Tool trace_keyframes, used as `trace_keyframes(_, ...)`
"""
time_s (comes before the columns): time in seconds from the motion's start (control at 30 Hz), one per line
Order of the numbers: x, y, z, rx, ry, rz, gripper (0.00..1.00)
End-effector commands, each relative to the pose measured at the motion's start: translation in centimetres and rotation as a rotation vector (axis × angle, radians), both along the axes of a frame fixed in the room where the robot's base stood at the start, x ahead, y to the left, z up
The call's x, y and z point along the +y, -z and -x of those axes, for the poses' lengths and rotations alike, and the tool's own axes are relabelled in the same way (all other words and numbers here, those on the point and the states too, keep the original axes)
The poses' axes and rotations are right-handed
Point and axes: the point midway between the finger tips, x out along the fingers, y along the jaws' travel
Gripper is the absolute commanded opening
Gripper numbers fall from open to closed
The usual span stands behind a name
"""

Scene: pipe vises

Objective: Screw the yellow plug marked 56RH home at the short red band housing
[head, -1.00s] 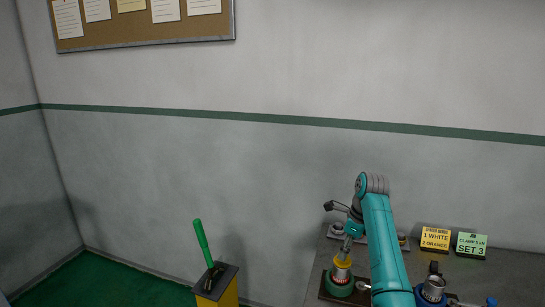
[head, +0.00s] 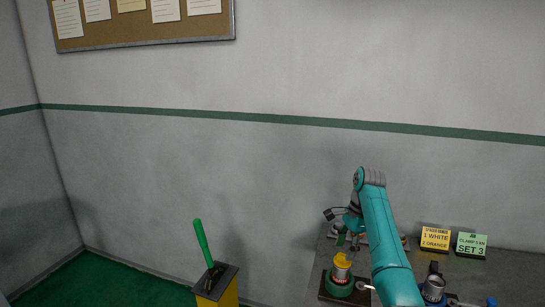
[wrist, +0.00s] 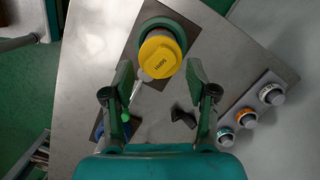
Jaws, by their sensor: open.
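The yellow plug (head: 343,260) sits on top of a grey housing (head: 341,273) held in a green vise (head: 341,287) at the bench's left side. In the wrist view the plug (wrist: 160,55) shows a round face with dark marking, upside down, reading like 56RH. Any red band is too small to make out surely. My gripper (wrist: 159,75) is open and empty. Its fingers stand on either side of the image, short of the plug, not touching it. In the head view my gripper (head: 348,242) is above the plug. The thread is hidden.
A rack with several banded round fittings (wrist: 247,117) is at right in the wrist view. A second, blue vise (head: 433,294) holds a grey housing. Yellow (head: 435,238) and green (head: 471,245) signs stand behind. A green lever (head: 202,243) rises from a yellow box at left.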

Motion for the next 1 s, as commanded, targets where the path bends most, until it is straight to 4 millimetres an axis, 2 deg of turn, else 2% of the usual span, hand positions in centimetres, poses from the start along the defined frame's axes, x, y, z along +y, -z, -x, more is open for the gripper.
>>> trace_keyframes(0.1,0.03,-0.05,-0.07,0.0,-0.103,0.0,0.57)
trace_keyframes(0.33,0.03,0.01,-0.09,0.001,-0.201,0.001,0.57)
trace_keyframes(0.6,0.15,-0.05,-0.21,0.002,-0.484,0.0,0.57)
trace_keyframes(0.87,0.16,-0.03,-0.24,0.0,-0.603,0.001,0.57)
trace_keyframes(1.0,0.25,-0.02,-0.26,0.002,-0.736,0.0,0.57)
